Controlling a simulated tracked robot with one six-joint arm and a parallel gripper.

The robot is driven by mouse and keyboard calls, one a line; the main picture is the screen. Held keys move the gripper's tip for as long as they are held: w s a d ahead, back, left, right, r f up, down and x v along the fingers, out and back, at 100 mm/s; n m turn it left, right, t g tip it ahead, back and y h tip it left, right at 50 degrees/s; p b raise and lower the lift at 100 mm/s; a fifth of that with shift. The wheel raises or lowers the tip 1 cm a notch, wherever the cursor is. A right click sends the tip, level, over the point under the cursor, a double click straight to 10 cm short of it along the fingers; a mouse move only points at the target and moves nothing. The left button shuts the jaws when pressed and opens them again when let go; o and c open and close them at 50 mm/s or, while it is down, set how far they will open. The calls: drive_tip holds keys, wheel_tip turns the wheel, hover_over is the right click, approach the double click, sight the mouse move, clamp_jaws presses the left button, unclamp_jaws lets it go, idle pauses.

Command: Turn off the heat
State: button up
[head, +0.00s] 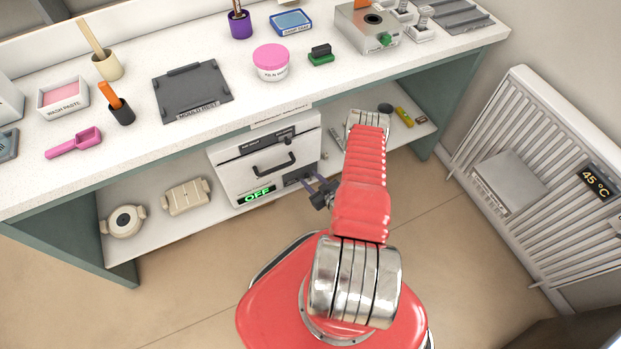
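The kiln (235,160) is a white box on the shelf under the bench, with a black handle (274,165) on its front. A green lit display (257,196) at its lower left reads OFF. A dark control panel (298,178) sits at its lower right, partly hidden by my gripper. My gripper (317,184) is at the front of that panel, with its thin fingers toward it. The fingers are too small to tell whether they touch the panel or how far apart they are. My red arm hides the shelf just right of the kiln.
A white radiator (490,130) on the right wall has a display (599,181) reading 45 °C. The bench top (215,140) holds a mould rest (192,92), a pink-lidded jar (271,62) and tools. Two beige moulds (186,196) lie on the shelf left of the kiln. Floor in front is clear.

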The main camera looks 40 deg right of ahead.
drive_tip(key=shift+w+d+f, duration=0.1)
drive_tip(key=shift+w+f, duration=0.1)
drive_tip(key=shift+w, duration=0.3)
drive_tip(key=shift+c, duration=0.7)
clamp_jaws()
